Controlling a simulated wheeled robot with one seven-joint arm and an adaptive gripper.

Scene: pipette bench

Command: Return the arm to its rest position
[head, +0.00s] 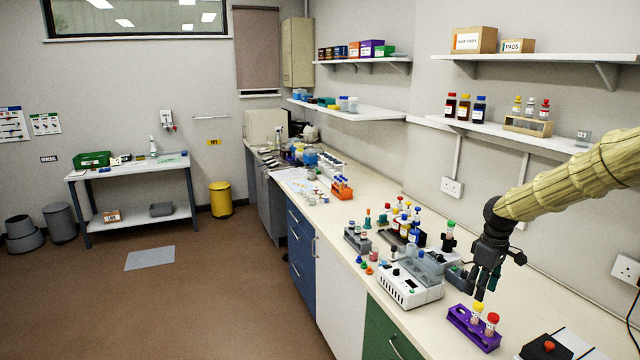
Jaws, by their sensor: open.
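My arm (570,180) reaches in from the right edge in a pale yellow sleeve. My gripper (486,286) hangs from it, pointing down over the bench (440,326). Its dark fingers are apart and I see nothing held between them. The fingertips are just above or behind a purple rack (462,325) that holds vials with yellow (478,308) and red (492,319) caps. I cannot tell the exact gap between the fingertips and the vials.
A white device (408,290) stands left of the gripper, with bottles and small racks behind it. A black device (545,347) lies at the bench's near right. Wall shelves (520,135) hold bottles and boxes above the bench. Open floor (200,300) lies to the left.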

